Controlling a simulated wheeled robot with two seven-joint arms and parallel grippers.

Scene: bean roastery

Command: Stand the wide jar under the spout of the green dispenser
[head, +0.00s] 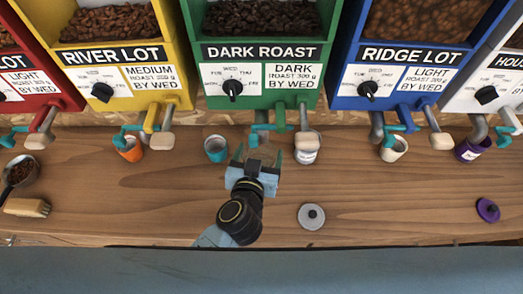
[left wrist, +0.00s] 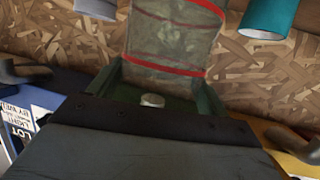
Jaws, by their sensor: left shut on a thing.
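The wide jar is a clear, see-through vessel with red bands. In the left wrist view the jar (left wrist: 172,38) stands out between the fingers of my left gripper (left wrist: 160,88). In the head view my left gripper (head: 258,156) is shut on it, just in front of the green dispenser (head: 262,92). The jar (head: 267,154) is faint there and partly hidden by the gripper. The teal spout parts (head: 262,126) of the green dispenser are just beyond the jar in the picture. I cannot tell whether the jar touches the counter. My right gripper is not in view.
A teal cup (head: 216,149) stands left of the gripper and a pale grey tin (head: 306,155) close on its right. A grey lid (head: 311,216) lies on the wooden counter (head: 400,205). Blue (head: 395,90) and yellow (head: 125,85) dispensers flank the green one. The front counter is mostly clear.

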